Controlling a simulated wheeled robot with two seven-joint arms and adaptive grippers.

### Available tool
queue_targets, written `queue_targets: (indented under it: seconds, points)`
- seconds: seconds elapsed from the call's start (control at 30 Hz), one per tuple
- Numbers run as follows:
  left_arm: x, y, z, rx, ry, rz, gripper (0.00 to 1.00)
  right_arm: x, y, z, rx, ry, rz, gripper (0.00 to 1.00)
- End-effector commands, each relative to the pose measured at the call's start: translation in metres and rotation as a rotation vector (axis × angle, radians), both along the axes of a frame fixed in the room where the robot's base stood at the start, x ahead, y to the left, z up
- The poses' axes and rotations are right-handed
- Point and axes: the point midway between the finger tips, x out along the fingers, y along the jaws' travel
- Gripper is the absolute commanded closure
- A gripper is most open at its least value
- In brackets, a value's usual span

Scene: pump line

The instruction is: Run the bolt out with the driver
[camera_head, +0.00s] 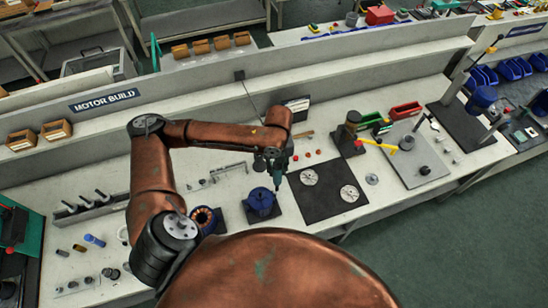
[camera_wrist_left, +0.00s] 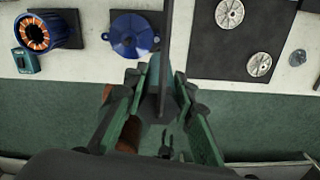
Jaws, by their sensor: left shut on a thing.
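My left gripper (camera_head: 273,160) is in the middle of the head view, just above and to the right of a blue motor housing (camera_head: 261,203) on a dark mat. The gripper is shut on the driver (camera_head: 278,179), a slim dark teal tool hanging point down. In the left wrist view the driver (camera_wrist_left: 164,84) sits between the two green-sided fingers, and its dark shaft runs up past the right side of the blue housing (camera_wrist_left: 131,35). I cannot pick out the bolt in either view. My right gripper is not in view.
A copper-wound blue stator (camera_head: 206,219) stands left of the housing. A black mat (camera_head: 318,203) with two pale round plates lies to the right. A yellow-handled tool (camera_head: 378,144) and red and green bins are farther right. A ledge with a "MOTOR BUILD" sign (camera_head: 103,97) runs behind.

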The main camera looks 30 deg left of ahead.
Motion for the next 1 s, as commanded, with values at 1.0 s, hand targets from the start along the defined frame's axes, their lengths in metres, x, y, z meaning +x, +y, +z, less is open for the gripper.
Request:
queue_targets:
  seconds: [1.0]
  points:
    - [0.002,0.013,-0.021,0.000,-0.001,-0.521,1.00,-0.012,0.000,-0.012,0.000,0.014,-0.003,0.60]
